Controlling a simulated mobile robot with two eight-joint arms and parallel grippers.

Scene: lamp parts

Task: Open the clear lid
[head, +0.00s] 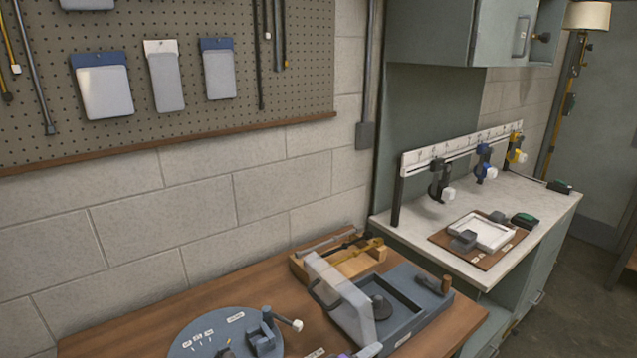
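The clear lid (340,300) is a translucent panel at the left side of a blue-grey box (425,305) on the wooden bench. It stands raised at a steep tilt, and the box's dark recess is uncovered to its right. A dark curved handle (320,296) shows at the lid's left side. A dark round piece (381,307) sits by the recess, partly seen near the lid. I see neither of my grippers in the head view.
A wooden tray (372,262) with tools lies behind the box. A round blue board (205,338) with a small fixture is at the front left. A white-topped counter (405,222) stands to the right. Small white and purple parts (368,351) are cut off at the bottom edge.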

